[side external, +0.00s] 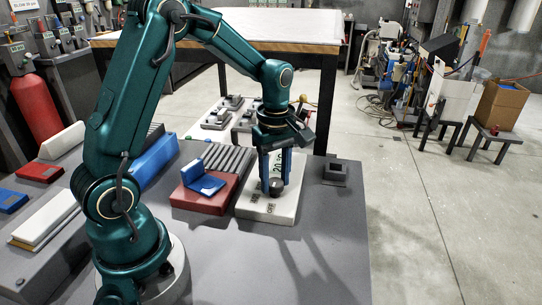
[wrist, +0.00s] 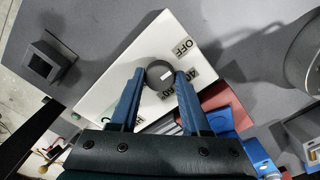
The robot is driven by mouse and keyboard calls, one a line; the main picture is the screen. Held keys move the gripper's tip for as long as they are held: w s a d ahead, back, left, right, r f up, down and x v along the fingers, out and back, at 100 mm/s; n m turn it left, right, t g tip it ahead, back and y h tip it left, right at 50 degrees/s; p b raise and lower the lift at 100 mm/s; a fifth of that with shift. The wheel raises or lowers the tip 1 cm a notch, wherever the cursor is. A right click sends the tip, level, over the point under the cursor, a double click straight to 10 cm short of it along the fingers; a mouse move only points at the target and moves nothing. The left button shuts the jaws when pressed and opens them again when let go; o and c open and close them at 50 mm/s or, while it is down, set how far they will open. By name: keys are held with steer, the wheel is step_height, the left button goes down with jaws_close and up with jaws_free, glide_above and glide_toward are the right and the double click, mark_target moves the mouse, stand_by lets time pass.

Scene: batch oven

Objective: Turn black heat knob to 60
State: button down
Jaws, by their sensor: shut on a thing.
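The black heat knob (side external: 276,188) is a round dark knob on a white panel block (side external: 246,206). It also shows in the wrist view (wrist: 158,75), with a small pale mark toward its right side. My gripper (side external: 276,181) points down over the panel, with its blue fingers shut on the knob from two sides, as the wrist view (wrist: 160,72) shows. An OFF label (wrist: 184,47) and a 40 label (wrist: 189,72) lie right of the knob in the wrist view. Other dial labels are partly hidden by the fingers.
A red block with a blue piece (side external: 205,186) stands left of the panel. A small dark square fixture (side external: 335,172) sits to its right. A wooden-edged table (side external: 270,25) stands behind. The grey bench in front of the panel is clear.

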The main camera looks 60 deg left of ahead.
mark_target(275, 182)
steer(key=m, duration=1.1)
steer(key=shift+m, duration=0.4)
steer(key=m, duration=1.1)
steer(key=shift+m, duration=0.3)
steer(key=shift+c, duration=1.8)
jaws_free()
steer(key=shift+r, duration=2.6)
